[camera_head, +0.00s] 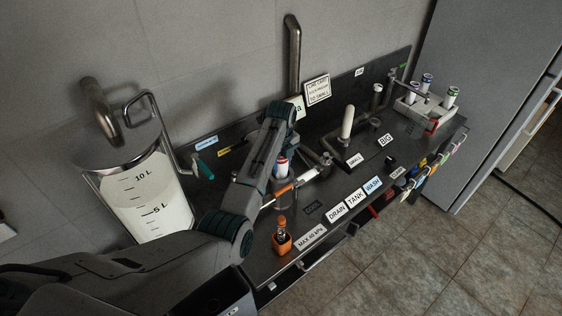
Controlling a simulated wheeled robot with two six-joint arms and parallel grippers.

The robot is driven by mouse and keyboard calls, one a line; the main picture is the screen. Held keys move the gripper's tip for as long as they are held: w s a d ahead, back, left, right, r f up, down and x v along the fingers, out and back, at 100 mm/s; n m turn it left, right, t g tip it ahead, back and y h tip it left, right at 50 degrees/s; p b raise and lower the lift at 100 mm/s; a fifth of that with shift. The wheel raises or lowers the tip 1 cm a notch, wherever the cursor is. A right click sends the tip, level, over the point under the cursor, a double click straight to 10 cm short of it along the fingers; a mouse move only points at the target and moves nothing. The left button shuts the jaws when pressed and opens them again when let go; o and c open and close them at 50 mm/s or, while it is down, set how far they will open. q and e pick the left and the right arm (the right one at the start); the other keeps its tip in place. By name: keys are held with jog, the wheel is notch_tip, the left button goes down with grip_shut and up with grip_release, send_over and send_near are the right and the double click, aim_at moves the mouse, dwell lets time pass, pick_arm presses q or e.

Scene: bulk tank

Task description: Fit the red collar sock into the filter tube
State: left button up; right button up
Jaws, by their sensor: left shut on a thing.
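My left arm reaches across from the lower left and bends down over the dark worktop. My left gripper (283,178) is at its end, partly hidden behind the arm. It is shut on a small white piece with a red and blue band (282,162), which looks like the red collar sock. A white upright cylinder (347,122) stands behind the "SMALL" label. I cannot tell which part is the filter tube. My right gripper is not in view.
A jug (152,205) of white liquid stands left. An orange holder (282,241) sits at the front edge. A pale rack (425,107) with blue- and green-ringed rolls stands far right. Steel pipes (293,60) rise behind. Labels line the front edge.

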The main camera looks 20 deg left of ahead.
pick_arm(q)
jog(key=shift+f+b, duration=0.4)
jog(key=shift+f, duration=0.7)
jog(key=o, duration=1.1)
jog(key=shift+r, duration=0.35)
notch_tip(320, 180, up, 10)
jog(key=shift+r+b, duration=0.1)
jog(key=shift+b, duration=0.8)
